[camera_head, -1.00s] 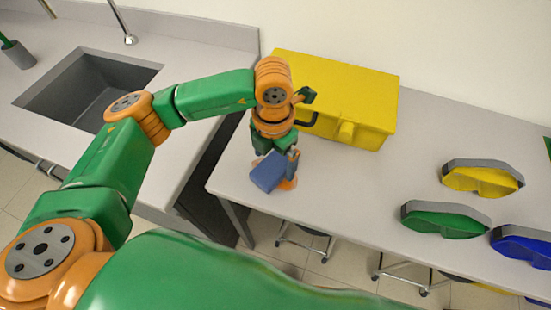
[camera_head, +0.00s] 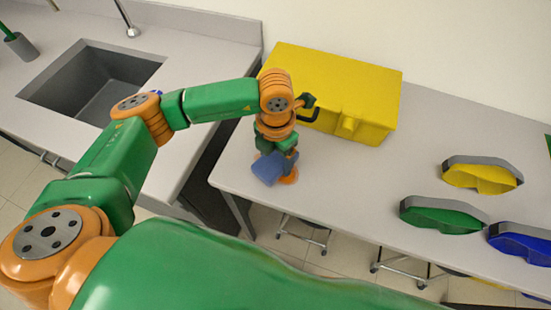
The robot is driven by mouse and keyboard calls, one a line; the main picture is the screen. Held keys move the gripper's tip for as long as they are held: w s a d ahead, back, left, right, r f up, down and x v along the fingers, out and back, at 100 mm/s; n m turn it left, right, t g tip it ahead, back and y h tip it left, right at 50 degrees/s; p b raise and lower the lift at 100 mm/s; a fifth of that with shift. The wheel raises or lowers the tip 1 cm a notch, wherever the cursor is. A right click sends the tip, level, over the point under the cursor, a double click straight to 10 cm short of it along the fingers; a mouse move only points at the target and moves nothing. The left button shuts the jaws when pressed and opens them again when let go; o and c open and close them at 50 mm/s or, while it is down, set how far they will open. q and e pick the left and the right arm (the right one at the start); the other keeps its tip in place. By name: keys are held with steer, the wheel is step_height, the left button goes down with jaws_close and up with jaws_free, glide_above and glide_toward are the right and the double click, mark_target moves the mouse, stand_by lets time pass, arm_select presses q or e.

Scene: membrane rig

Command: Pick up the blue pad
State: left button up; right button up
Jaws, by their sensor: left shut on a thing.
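The blue pad (camera_head: 267,169) is a small flat blue piece at the left end of the grey bench, near its front edge. My left gripper (camera_head: 286,166) points down over it and is shut on it. The fingers are partly hidden by the wrist, and I cannot tell whether the pad is clear of the bench top. My right gripper is not in view.
A yellow box (camera_head: 365,92) stands right behind the left gripper. Green (camera_head: 440,216), yellow (camera_head: 481,175) and blue goggle-shaped items (camera_head: 522,243) lie on the right of the bench (camera_head: 350,185). A sink (camera_head: 90,82) is at the left. The bench middle is clear.

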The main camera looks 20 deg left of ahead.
arm_select(q)
steer(key=r+b, duration=0.1)
steer(key=r, duration=0.1)
steer(key=shift+s+r+b, duration=0.2)
steer(key=shift+r+b, duration=0.15)
steer(key=shift+b, duration=0.05)
steer(key=s+r, duration=0.2)
steer(key=s+d+r+b, duration=0.1)
steer(key=r, duration=0.1)
steer(key=shift+s+r, duration=0.35)
steer(key=s+d+r+b, duration=0.1)
steer(key=s+d+r, duration=0.1)
steer(key=s+r, duration=0.3)
steer(key=s, duration=0.4)
steer(key=shift+s+d+b, duration=0.2)
steer(key=shift+s+b, duration=0.15)
steer(key=shift+b, duration=0.05)
